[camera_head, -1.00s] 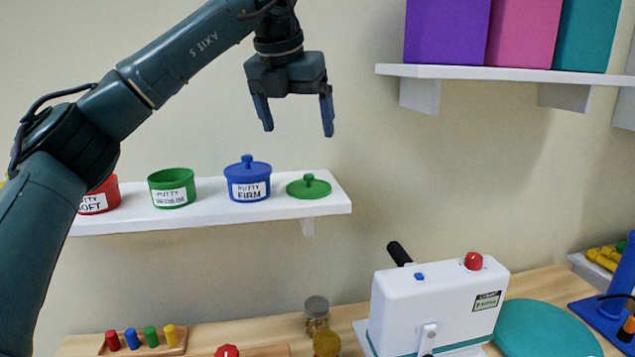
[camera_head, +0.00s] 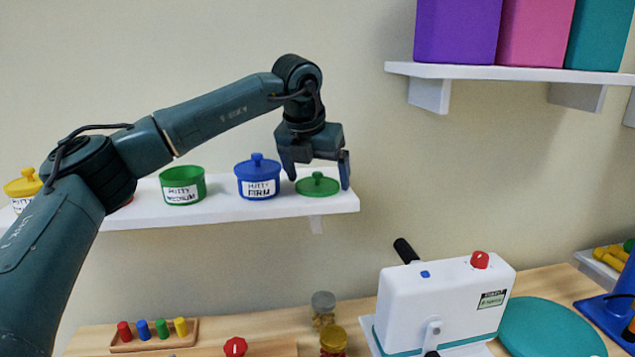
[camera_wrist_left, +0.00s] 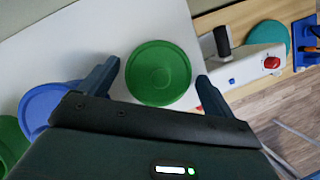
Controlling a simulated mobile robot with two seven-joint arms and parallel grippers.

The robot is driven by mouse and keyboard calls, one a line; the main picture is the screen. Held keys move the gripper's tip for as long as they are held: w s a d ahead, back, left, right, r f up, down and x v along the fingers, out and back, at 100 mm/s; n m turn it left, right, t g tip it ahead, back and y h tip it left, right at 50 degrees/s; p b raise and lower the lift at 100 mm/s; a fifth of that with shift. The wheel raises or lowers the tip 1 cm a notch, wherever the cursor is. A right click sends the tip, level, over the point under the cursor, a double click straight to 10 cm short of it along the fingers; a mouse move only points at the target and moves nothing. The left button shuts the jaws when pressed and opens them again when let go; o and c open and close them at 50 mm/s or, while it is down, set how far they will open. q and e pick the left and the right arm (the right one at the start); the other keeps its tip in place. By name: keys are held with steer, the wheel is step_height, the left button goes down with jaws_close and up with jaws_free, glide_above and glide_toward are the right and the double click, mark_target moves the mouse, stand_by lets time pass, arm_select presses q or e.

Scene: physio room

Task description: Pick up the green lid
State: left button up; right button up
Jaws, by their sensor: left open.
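The green lid (camera_head: 318,186), a flat disc with a small knob, lies on the white shelf (camera_head: 240,211) near its right end. My left gripper (camera_head: 318,180) is open and pointing down, with its fingers on either side of the lid. In the left wrist view the lid (camera_wrist_left: 158,73) shows between the two spread fingers, and no grip on it shows. The open green putty tub (camera_head: 183,187), labelled medium, stands to the left on the same shelf. My right gripper is not in view.
The blue lidded tub (camera_head: 257,179) stands close to the left of my left gripper. A yellow-lidded tub (camera_head: 23,185) is at the far left. An upper shelf (camera_head: 500,73) with coloured boxes is at the right. A white machine (camera_head: 445,300) stands on the bench below.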

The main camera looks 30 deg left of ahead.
arm_select(q)
steer(key=shift+c, duration=0.4)
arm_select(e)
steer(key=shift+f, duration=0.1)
arm_select(q)
steer(key=c, duration=0.6)
steer(key=shift+c, duration=0.2)
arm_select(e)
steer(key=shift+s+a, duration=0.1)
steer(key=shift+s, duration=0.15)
